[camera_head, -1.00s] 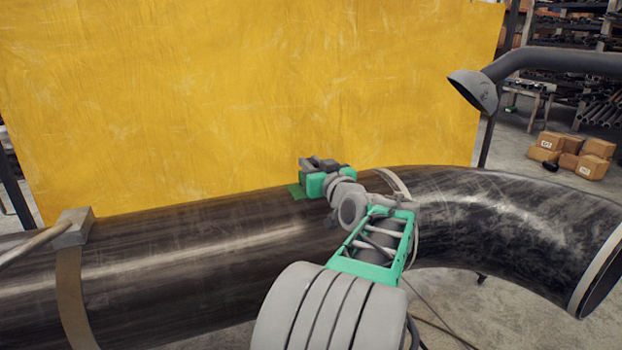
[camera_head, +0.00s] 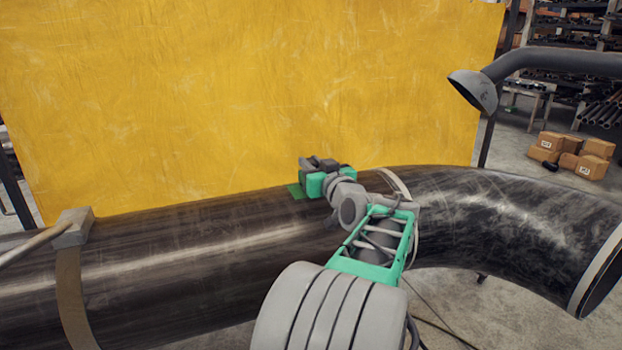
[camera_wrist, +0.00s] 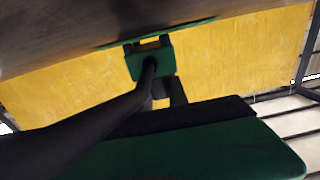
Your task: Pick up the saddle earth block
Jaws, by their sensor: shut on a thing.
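The saddle earth block (camera_wrist: 138,66) is green in the wrist view, with a thin curved green plate against the pipe and a black cable (camera_wrist: 85,125) running from it to the lower left. In the head view its green edge (camera_head: 295,191) shows on top of the dark pipe (camera_head: 210,245). My gripper (camera_wrist: 170,88) is shut on the block; its dark fingers reach it from below in the wrist view, partly behind the cable. In the head view my gripper (camera_head: 318,168) is at the pipe's top and hides most of the block. I see no clear gap between plate and pipe.
A grey block (camera_head: 75,228) with a strap and a rod sits on the pipe at left. A yellow sheet (camera_head: 240,100) stands close behind the pipe. A grey bent pipe with a flared end (camera_head: 475,90) hangs at upper right. Cardboard boxes (camera_head: 570,155) lie far right.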

